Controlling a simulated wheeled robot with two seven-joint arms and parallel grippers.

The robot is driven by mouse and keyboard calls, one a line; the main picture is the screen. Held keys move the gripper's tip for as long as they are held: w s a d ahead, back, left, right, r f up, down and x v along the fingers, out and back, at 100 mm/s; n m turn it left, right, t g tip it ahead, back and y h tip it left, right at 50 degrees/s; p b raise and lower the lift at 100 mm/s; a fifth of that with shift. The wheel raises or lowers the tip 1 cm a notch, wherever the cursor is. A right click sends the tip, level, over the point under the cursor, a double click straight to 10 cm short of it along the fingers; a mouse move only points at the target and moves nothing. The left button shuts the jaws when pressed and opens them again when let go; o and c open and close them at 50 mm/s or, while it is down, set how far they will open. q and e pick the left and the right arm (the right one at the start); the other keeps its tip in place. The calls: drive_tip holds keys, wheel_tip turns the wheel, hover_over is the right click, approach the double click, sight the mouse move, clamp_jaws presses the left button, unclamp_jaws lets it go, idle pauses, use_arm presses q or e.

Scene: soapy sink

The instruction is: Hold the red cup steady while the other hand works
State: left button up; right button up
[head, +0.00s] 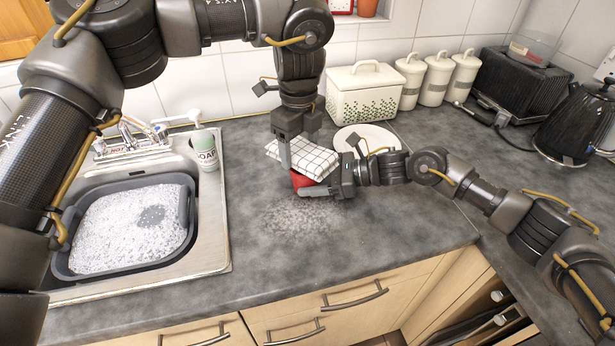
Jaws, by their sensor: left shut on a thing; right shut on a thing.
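The red cup (300,181) is above the countertop, left of the middle of the work area, mostly hidden by a cloth and my grippers. My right gripper (322,189) reaches in from the right and is shut on the cup. My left gripper (288,154) comes down from above and is shut on a white checked cloth (318,158). The cloth lies over the top of the cup. I cannot tell whether the cup is upright or how far the cloth goes into it.
A sink at left holds a grey basin (68,262) of suds, with a soap bottle (205,152) behind. A white plate (377,132) lies behind the cup. A bread bin (362,95), several canisters, a toaster and a kettle (578,125) stand farther back. A speckled wet patch (297,218) marks the front counter.

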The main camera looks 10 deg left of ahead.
use_arm(q)
drive_tip(key=shift+r, duration=2.3)
use_arm(e)
drive_tip(key=o, duration=0.9)
drive_tip(key=v, duration=1.2)
drive_tip(key=shift+r, duration=0.15)
